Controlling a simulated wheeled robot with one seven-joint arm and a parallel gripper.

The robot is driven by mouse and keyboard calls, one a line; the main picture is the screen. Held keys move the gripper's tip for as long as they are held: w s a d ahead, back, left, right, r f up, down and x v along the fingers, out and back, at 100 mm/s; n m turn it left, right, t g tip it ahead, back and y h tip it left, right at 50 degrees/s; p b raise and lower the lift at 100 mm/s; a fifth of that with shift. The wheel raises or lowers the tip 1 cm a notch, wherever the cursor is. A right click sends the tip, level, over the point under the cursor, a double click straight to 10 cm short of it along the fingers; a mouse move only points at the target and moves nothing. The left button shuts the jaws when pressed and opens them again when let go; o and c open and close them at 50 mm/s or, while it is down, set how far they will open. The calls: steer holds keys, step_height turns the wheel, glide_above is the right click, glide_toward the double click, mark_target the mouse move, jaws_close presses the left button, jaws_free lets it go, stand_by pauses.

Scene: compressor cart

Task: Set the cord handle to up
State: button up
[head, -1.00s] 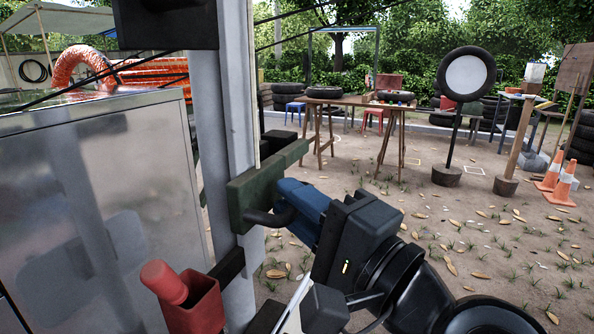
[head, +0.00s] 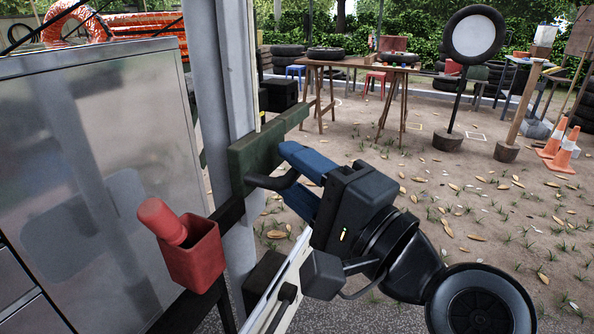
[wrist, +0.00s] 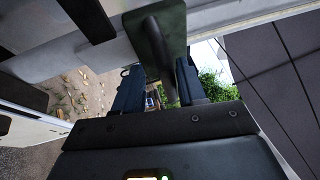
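The cord handle (head: 274,182) is a dark, bent bar that sticks out from a dark green block (head: 256,156) on a grey post. My gripper (head: 292,181) has blue fingers, spread apart, with the handle's outer end reaching between them. In the wrist view the handle (wrist: 157,48) comes down from the green block (wrist: 165,22) into the gap between my fingers (wrist: 158,88). It lies close to the right finger and apart from the left one. Whether it touches the right finger I cannot tell.
A red open holder (head: 194,256) with a red cylinder (head: 161,221) in it stands left of the post. A metal cabinet (head: 95,150) fills the left side. Open ground with leaves lies to the right, with a wooden table (head: 360,66) farther back.

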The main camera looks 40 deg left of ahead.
steer(key=shift+d+r, duration=0.1)
steer(key=shift+d, duration=0.05)
steer(key=v, duration=0.7)
steer(key=shift+d, duration=0.3)
steer(key=shift+s, duration=0.1)
steer(key=s+d+f+m+t+h+p, duration=0.25)
steer(key=d+f+t+h, duration=0.3)
steer(key=d+f, duration=0.4)
steer(key=s+d+f+m+t+h+p, duration=0.25)
steer(key=d+f+t+h, duration=0.35)
steer(key=d, duration=0.6)
steer(key=s+d+r+n+h+p, duration=0.2)
steer(key=s+d+n+h, duration=0.2)
steer(key=s+d, duration=0.3)
steer(key=s+d+r+n+h+p, duration=0.3)
steer(key=s+d, duration=0.4)
steer(key=s, duration=0.8)
steer(key=shift+r+n+h, duration=0.25)
steer(key=shift+n+h, duration=0.15)
steer(key=shift+h, duration=0.15)
